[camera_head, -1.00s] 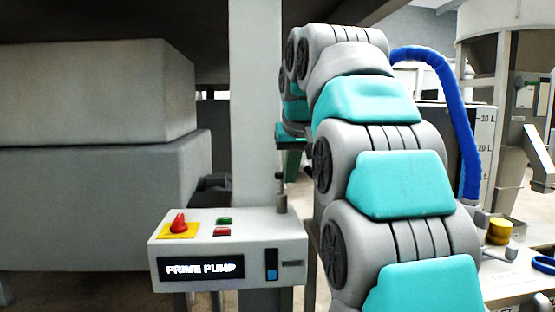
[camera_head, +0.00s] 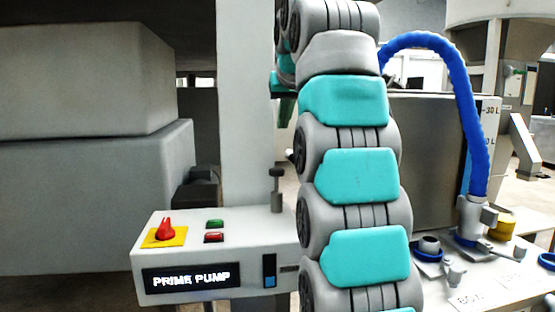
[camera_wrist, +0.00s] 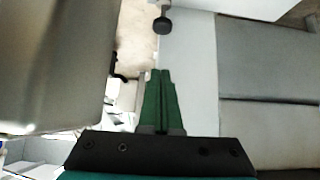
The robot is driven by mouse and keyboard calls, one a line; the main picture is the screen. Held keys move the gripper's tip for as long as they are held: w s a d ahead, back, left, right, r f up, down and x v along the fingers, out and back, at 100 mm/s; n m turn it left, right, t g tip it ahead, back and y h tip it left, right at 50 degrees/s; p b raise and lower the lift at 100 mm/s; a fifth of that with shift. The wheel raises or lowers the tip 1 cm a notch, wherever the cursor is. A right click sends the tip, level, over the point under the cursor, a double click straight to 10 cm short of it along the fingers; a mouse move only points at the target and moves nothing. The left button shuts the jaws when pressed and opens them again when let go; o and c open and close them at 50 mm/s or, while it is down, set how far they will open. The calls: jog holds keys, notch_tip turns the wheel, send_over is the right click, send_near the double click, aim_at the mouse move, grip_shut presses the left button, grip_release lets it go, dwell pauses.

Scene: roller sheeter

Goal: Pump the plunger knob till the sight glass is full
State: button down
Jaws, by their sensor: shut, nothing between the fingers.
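The grey pump box (camera_head: 215,250) labelled PRIME PUMP stands at the lower left in the head view. The plunger knob (camera_head: 276,173) tops a thin rod at the box's rear right; what looks like the same dark round knob (camera_wrist: 162,25) shows near the top of the wrist view. The narrow sight glass (camera_head: 270,271) on the front panel is dark above and blue at the bottom, so only partly filled. My gripper (camera_wrist: 161,72) has its green fingers shut and empty, apart from the knob. In the head view, my arm hides most of the gripper.
A red rotary switch (camera_head: 165,229) on a yellow plate and green and red buttons (camera_head: 214,231) sit on the box top. A pale post (camera_head: 243,110) rises behind. At right are a tank, a blue hose (camera_head: 473,110) and valves on a white bench.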

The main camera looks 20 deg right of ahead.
jog(key=shift+f, duration=0.1)
send_over(278, 176)
jog(key=f, duration=0.7)
jog(key=shift+w+d+f+b, duration=0.1)
jog(key=shift+w+f+b, duration=0.05)
jog(key=shift+w+b, duration=0.15)
jog(key=shift+s+f, duration=0.2)
jog(key=shift+f, duration=1.5)
jog(key=shift+f, duration=0.1)
jog(key=shift+f+b, duration=1.05)
jog(key=shift+f, duration=1.2)
